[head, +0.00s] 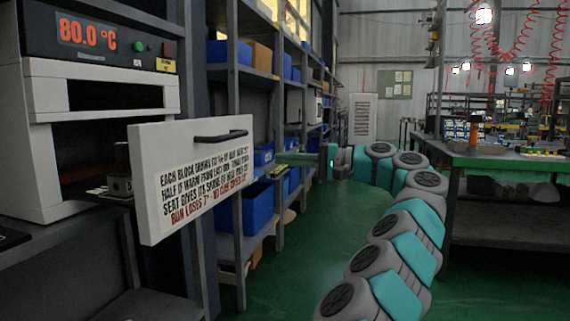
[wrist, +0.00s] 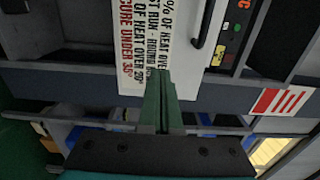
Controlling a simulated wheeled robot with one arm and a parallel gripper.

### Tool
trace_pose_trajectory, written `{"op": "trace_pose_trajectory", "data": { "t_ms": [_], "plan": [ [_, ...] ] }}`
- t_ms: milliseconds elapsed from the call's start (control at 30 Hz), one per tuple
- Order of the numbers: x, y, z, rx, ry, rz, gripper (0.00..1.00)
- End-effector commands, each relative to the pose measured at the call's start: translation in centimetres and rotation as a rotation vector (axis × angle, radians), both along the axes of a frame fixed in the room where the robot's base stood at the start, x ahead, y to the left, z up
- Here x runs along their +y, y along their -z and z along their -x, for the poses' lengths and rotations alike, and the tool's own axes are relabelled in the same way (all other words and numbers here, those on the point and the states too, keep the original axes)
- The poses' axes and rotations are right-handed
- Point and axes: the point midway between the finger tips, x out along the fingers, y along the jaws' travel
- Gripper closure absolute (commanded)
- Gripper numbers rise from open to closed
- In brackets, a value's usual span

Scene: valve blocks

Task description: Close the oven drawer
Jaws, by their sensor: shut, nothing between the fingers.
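The oven (head: 40,140) stands at the left in the head view, with a red 80.0 °C display on top. Its drawer is pulled out. The white drawer front (head: 150,165) carries printed text and a dark bar handle (head: 220,136). My gripper (head: 280,158) is shut and empty, to the right of the drawer front and apart from it in the head view. In the wrist view the green fingers (wrist: 160,76) point up at the white drawer front (wrist: 185,50), overlapping its lower edge; I cannot tell whether they touch. The handle (wrist: 208,25) lies right of the fingertips.
Shelves with blue bins (head: 262,208) stand behind the drawer. A green-topped workbench (head: 490,165) is at the right. The green floor (head: 290,260) between them is open, apart from my arm. A dark box (head: 118,187) shows behind the drawer front.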

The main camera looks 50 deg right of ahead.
Motion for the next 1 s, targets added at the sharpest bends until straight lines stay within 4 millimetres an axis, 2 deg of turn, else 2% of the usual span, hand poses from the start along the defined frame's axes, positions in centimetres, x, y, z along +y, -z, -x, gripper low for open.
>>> {"op": "trace_pose_trajectory", "data": {
  "t_ms": [200, 500, 700, 1000],
  "plan": [
    [1.8, 0.3, -4.1, 0.003, -0.002, -0.001, 1.0],
    [3.5, 0.2, -8.5, 0.004, 0.001, -0.001, 1.0],
    [3.9, 0.2, -9.6, 0.002, 0.0, -0.001, 1.0],
    [3.9, 0.1, -9.7, 0.001, 0.001, -0.001, 1.0]
  ]
}}
